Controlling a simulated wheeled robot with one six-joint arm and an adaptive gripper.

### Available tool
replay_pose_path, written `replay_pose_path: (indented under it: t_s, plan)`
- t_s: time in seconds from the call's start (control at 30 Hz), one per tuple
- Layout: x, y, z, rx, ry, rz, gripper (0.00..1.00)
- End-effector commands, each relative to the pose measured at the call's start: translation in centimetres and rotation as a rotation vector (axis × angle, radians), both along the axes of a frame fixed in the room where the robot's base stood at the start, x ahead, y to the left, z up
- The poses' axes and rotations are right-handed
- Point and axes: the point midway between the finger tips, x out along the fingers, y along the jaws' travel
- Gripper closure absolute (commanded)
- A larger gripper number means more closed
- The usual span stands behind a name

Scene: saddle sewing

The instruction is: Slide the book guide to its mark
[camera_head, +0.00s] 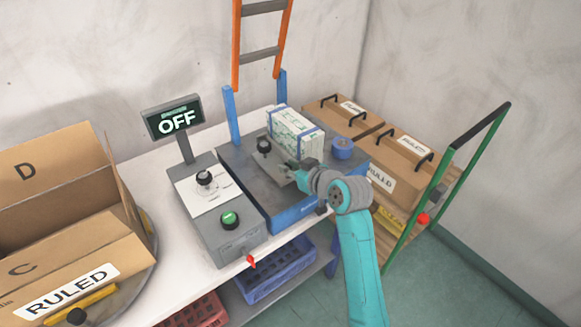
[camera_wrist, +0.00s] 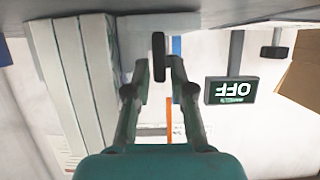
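The book guide appears to be the grey plate with a black knob (camera_head: 263,146) on the blue-and-grey machine bed. The knob also shows in the upside-down wrist view (camera_wrist: 159,56), in line with the gap between my fingers. My gripper (camera_head: 289,171) is low over the bed, on the near right side of the knob. In the wrist view my gripper (camera_wrist: 160,72) is open, with slim gaps on both sides of the knob. I cannot tell whether the knob is between the tips or just beyond them. The mark cannot be made out.
A white-and-green book stack (camera_head: 296,134) stands behind my gripper and close beside it in the wrist view (camera_wrist: 85,80). A blue round part (camera_head: 342,147) is to the right. A control box (camera_head: 230,238) and OFF display (camera_head: 173,118) are left. Cardboard cartons (camera_head: 400,165) stand right.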

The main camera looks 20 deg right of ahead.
Motion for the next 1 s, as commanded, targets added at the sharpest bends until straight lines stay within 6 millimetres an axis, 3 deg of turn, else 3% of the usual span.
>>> replay_pose_path:
  t_s: [0.2,0.3,0.57,0.9,1.0]
  plan:
    - [0.0,0.0,0.0,0.000,0.000,0.000,0.77]
    - [0.0,0.0,0.0,0.000,0.000,0.000,1.00]
    - [-0.1,0.3,0.0,0.000,0.001,0.001,1.00]
    - [-1.5,4.6,-0.1,0.000,0.002,0.004,1.00]
    - [-1.6,4.8,-0.1,0.001,0.001,0.001,1.00]
